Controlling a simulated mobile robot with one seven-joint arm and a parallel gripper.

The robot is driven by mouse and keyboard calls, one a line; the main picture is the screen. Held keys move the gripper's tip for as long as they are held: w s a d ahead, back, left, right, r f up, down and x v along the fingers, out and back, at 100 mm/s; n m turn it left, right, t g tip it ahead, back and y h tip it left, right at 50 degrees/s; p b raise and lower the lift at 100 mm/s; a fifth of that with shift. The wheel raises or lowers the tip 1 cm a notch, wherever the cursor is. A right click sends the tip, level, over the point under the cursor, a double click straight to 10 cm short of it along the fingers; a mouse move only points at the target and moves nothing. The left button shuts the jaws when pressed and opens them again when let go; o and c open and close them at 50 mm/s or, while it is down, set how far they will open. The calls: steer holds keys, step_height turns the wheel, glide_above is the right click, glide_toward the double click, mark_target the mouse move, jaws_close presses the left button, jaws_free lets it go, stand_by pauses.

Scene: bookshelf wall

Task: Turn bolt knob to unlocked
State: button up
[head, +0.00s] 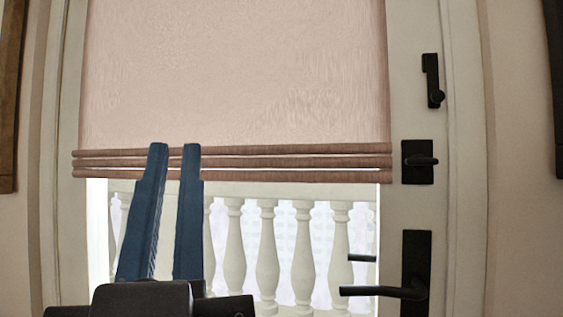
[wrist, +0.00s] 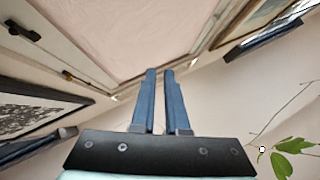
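The bolt knob (head: 420,161) is a small black lever lying sideways on a square black plate. It is on the door's right stile in the head view, between the upper latch and the large handle. My gripper (head: 174,147) has two blue fingers pointing up in front of the door's blind, well left of the knob and not touching it. The fingers are apart with a narrow gap, and nothing is between them. They also show in the wrist view (wrist: 159,72). Dark hardware shows on the door at the left there, too small to identify surely.
A black latch (head: 432,80) is above the knob, and a door handle (head: 400,291) sticks out leftward below it. A pink blind (head: 235,75) covers the upper glass; a white balustrade (head: 268,250) is beyond. Green leaves (wrist: 290,147) are at the wrist view's lower right.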

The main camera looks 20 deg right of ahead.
steer(key=shift+o, duration=1.2)
steer(key=shift+w+d+r+m+p, duration=0.25)
steer(key=shift+w+r+m+p, duration=0.1)
steer(key=shift+p, duration=0.2)
steer(key=shift+o, duration=0.8)
steer(key=w+d+r+m+g+h+p, duration=0.2)
steer(key=w+d+m+h+p, duration=0.1)
steer(key=p, duration=0.5)
steer(key=shift+w+d+r+m+p, duration=0.15)
steer(key=shift+w+d+m+p, duration=0.25)
steer(key=shift+d+m, duration=0.4)
steer(key=m+g+h+p, duration=0.8)
steer(key=m+p, duration=1.1)
steer(key=p, duration=1.4)
glide_toward(423, 161)
steer(key=w+d, duration=0.1)
steer(key=w, duration=0.1)
steer(key=w+d+r+g+y+p, duration=0.1)
steer(key=w+d, duration=0.1)
steer(key=w, duration=0.1)
steer(key=w+d+r+y+p, duration=0.1)
steer(key=w+d, duration=0.1)
steer(key=shift+w+r+g, duration=0.1)
steer(key=shift+w+g, duration=0.3)
jaws_close()
